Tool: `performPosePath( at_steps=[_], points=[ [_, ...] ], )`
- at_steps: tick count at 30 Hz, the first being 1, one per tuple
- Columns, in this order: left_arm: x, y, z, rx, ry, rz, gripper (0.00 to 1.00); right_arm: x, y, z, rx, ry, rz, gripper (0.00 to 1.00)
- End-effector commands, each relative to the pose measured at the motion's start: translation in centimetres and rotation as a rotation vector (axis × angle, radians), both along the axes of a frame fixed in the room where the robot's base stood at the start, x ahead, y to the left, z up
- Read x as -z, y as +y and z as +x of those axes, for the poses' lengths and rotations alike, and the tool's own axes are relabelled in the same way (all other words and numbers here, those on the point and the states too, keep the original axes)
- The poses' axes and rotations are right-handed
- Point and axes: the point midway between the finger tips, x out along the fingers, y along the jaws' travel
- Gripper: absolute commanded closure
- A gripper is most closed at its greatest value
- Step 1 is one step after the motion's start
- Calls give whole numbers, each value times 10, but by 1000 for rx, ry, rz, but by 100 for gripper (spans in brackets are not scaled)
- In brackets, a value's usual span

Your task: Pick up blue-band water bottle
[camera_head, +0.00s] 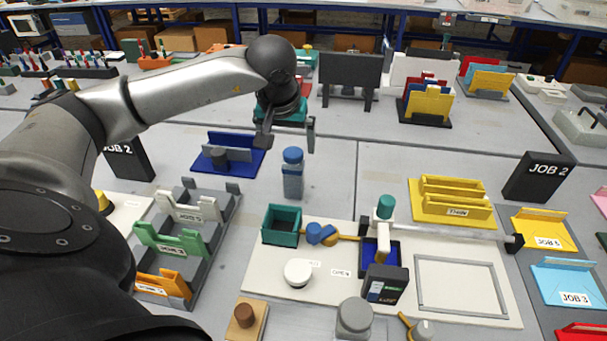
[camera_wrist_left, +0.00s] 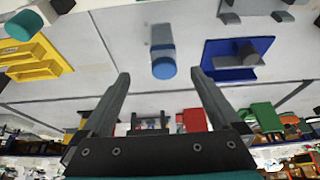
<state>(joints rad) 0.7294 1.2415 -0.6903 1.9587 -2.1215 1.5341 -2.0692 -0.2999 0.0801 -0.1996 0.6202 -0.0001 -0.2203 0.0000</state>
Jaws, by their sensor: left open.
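The blue-band water bottle (camera_head: 292,183) stands upright on the grey table near the centre of the head view, with a blue cap and a clear bluish body. My left gripper (camera_head: 288,140) is open and empty, just behind and above the bottle, fingers pointing down. In the left wrist view the bottle (camera_wrist_left: 161,45) shows beyond and between the two fingertips (camera_wrist_left: 160,77), apart from both. My right gripper is not in view.
A blue holder (camera_head: 247,143) stands left of the bottle. A teal box (camera_head: 282,240) and a white plotter board (camera_head: 250,272) lie in front. A grey rack with coloured job holders (camera_head: 172,245) is at left. Table right of the bottle is clear.

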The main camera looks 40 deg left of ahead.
Motion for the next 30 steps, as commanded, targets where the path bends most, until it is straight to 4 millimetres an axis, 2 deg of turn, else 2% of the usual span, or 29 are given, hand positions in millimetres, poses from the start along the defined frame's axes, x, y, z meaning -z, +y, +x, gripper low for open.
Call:
performPosePath(
  at_steps=[12,22,30],
  points=[
    [76,15,26,0,4,-1,3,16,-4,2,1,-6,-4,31],
    [97,22,36,-2,3,0,3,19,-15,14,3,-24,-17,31],
    [125,33,51,0,3,-1,3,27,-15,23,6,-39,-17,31]
  ],
)
